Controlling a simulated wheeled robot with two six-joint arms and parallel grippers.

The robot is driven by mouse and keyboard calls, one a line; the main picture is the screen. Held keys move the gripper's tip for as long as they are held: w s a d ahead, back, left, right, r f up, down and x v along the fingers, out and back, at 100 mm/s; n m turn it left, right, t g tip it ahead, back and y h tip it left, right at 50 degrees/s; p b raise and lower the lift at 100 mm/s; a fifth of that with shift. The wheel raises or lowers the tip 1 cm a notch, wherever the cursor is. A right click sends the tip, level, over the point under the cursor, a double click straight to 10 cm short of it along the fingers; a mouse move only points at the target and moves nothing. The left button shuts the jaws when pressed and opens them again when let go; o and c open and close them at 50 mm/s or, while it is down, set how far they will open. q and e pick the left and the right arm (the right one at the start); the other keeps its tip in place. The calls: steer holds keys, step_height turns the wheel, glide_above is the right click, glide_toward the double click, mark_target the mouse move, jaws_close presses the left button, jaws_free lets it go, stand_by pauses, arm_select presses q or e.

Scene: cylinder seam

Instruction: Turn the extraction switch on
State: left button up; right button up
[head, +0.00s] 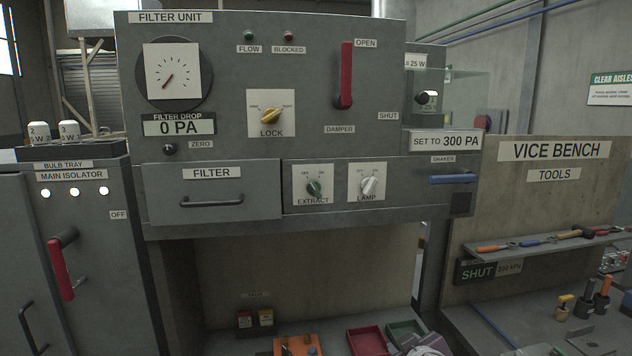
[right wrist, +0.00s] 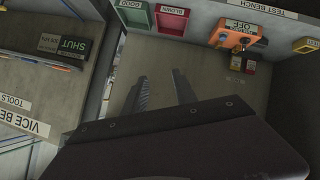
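Neither gripper shows in the head view. My left gripper is out of view.
Above the switch are a yellow LOCK knob (head: 271,116) and a red damper lever (head: 345,75). The FILTER drawer handle (head: 211,202) juts out at left and the blue shaker handle (head: 452,179) at right. The space before the panel looks clear.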

mark_target(315, 189)
steer(key=w+a+r+t+p, duration=0.2)
steer(key=r, duration=0.6)
steer(key=w+a+r+n+t+p, duration=0.1)
steer(key=a+r+p, duration=0.15)
steer(key=r, duration=0.55)
steer(key=w+a+r+t+p, duration=0.1)
steer(key=w+a+r+t, duration=0.15)
steer(key=r, duration=0.55)
steer(key=s+a+r+n+y+p, duration=0.2)
steer(key=s+a+r+y+p, duration=0.2)
steer(key=a+r, duration=0.55)
steer(key=p+x, duration=0.1)
steer(key=x, duration=0.2)
steer(key=f+p+x, duration=0.1)
steer(key=x, duration=0.2)
steer(key=f+p+x, duration=0.1)
steer(key=x, duration=0.2)
steer(key=shift+a, duration=0.45)
steer(key=shift+d+f, duration=0.1)
steer(key=shift+d, duration=0.05)
steer(key=shift+c, duration=0.6)
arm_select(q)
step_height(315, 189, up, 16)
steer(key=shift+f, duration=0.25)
arm_select(e)
jaws_close()
